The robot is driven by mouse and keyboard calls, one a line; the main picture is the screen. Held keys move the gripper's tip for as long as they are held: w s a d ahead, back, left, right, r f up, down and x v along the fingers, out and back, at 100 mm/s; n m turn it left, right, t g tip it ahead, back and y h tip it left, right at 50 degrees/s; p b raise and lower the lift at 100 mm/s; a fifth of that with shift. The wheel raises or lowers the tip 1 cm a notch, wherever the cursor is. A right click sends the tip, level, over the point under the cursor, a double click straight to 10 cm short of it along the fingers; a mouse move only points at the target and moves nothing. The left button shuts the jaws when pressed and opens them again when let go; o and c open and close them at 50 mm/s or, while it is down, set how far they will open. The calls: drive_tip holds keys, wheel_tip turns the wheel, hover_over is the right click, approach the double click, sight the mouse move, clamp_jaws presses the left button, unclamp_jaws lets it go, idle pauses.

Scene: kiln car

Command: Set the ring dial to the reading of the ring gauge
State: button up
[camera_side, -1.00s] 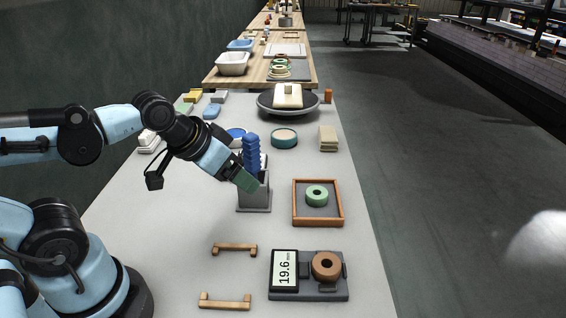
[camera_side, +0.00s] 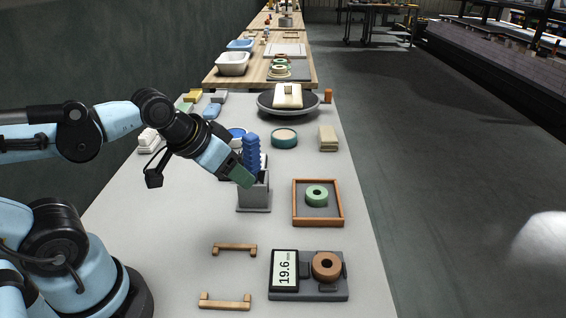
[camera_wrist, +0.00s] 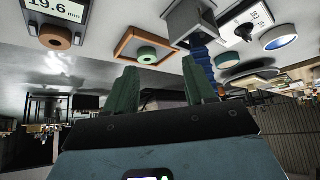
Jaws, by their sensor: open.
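The ring gauge (camera_side: 308,291) lies at the front right in the side view. Its screen (camera_side: 285,270) reads 19.6 mm, and a brown ring (camera_side: 326,266) sits on it. In the wrist view its screen (camera_wrist: 62,9) is cut off at the top left. What looks like the ring dial (camera_wrist: 255,15), a pale panel with a dark knob (camera_wrist: 244,31), is at the top right of the wrist view. Its small reading is not clear to me. In the side view it is mostly hidden behind my gripper and the blue ribbed piece. My gripper (camera_side: 243,177) is open and empty, beside the grey block.
A grey block (camera_side: 254,197) with a blue ribbed piece (camera_side: 251,150) stands close to my gripper. A wooden tray (camera_side: 342,203) with a green ring (camera_side: 317,195) is to the right. Two wooden handles (camera_side: 234,248) lie at the front. A turntable (camera_side: 288,107) is farther back.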

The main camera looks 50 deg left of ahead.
wheel_tip(320, 180, up, 5)
drive_tip(key=shift+f, duration=0.15)
drive_tip(key=c, duration=0.3)
drive_tip(key=w+a+r+n+g, duration=0.2)
drive_tip(key=w+a+r+n, duration=0.1)
drive_tip(key=w+a, duration=0.15)
drive_tip(key=shift+c, duration=0.2)
drive_tip(key=n+g, duration=0.5)
drive_tip(key=n, duration=0.1)
hover_over(240, 154)
wheel_tip(240, 154, down, 8)
drive_tip(key=shift+f, duration=4.6)
drive_tip(key=shift+f, duration=0.2)
